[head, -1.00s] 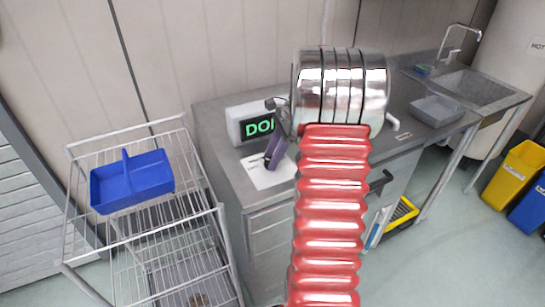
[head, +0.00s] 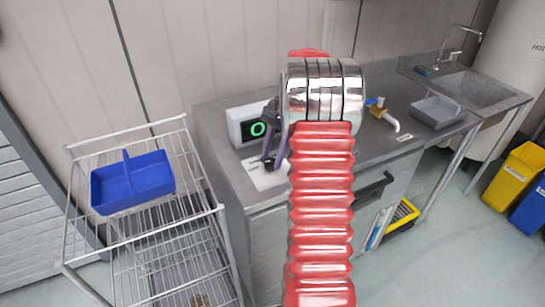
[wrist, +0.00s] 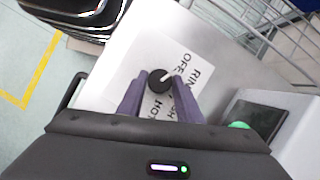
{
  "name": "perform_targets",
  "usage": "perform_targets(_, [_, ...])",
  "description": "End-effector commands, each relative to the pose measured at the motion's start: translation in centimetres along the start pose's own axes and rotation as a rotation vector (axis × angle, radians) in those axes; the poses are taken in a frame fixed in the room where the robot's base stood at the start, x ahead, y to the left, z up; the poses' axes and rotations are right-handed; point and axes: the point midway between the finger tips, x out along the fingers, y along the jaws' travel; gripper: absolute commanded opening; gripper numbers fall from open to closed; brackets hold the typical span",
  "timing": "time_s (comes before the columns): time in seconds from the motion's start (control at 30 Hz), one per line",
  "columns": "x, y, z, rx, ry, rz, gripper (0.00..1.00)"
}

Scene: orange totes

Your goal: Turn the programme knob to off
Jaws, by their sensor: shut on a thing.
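The programme knob (wrist: 157,82) is black and round with a white pointer line. It sits on a white label sheet (wrist: 130,66) printed with OFF, RIN… and other partly hidden words. In the wrist view the pointer slants to the upper right, on the side of the word OFF. My gripper (wrist: 158,86) has its purple fingers shut on the knob, one on each side. In the head view my gripper (head: 271,155) is over the label sheet (head: 262,175), and the knob is hidden there.
A white display box (head: 235,128) stands just behind my gripper, its screen showing a green O or 0, partly covered. A wire rack with a blue caddy (head: 132,181) stands at the left. A tap with a blue handle (head: 377,102) and a grey tub (head: 437,111) are at the right.

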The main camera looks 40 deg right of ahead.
Motion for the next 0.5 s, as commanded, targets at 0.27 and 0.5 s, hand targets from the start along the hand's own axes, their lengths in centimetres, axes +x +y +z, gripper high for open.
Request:
perform_targets(0.27, [0.02, -0.12, 0.04, -0.002, 0.0, -0.002, 0.1])
perform_targets(0.5, [0.01, -0.08, 0.01, -0.001, 0.0, -0.002, 0.47])
